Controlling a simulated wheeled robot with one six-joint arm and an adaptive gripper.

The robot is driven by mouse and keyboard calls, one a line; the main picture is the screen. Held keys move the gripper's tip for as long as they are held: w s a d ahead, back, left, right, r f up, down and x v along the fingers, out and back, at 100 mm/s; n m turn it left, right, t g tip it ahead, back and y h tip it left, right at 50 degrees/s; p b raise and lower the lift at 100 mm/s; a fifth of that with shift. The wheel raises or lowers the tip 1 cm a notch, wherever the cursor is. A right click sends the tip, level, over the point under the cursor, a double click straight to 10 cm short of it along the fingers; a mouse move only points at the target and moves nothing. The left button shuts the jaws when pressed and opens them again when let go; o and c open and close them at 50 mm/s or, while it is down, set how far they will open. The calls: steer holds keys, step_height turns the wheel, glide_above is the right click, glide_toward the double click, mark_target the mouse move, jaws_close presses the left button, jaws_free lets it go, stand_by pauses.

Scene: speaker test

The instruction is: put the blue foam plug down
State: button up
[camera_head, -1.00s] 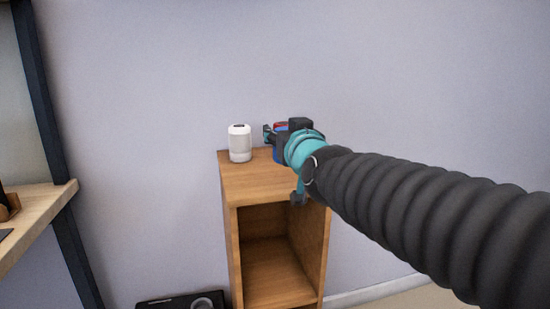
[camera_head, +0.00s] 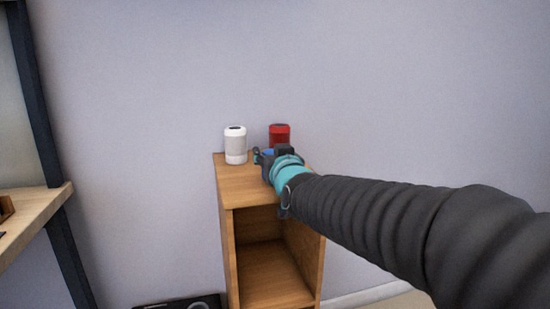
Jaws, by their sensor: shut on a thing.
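My gripper (camera_head: 262,157) is over the top of a narrow wooden cabinet (camera_head: 238,190), in front of a red cylinder. It is shut on the blue foam plug (camera_head: 268,155), of which only a small blue patch shows between the dark gripper parts. The rest of the plug is hidden by my gripper and wrist. I cannot tell whether the plug touches the cabinet top.
A white cylindrical speaker (camera_head: 235,145) stands on the cabinet top, left of my gripper. The red cylinder (camera_head: 279,134) stands behind my gripper. The front left of the top is clear. A wooden shelf (camera_head: 35,212) is at the far left.

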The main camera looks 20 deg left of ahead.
steer(key=shift+w+a+f, duration=0.1)
steer(key=shift+w+f, duration=0.05)
steer(key=shift+f, duration=0.2)
steer(key=shift+f, duration=0.15)
steer(key=o, duration=0.7)
steer(key=shift+r, duration=0.25)
steer(key=shift+s+d+f, duration=0.15)
steer(key=shift+s+d, duration=0.05)
steer(key=shift+s, duration=0.1)
steer(key=b+v, duration=0.1)
steer(key=v, duration=1)
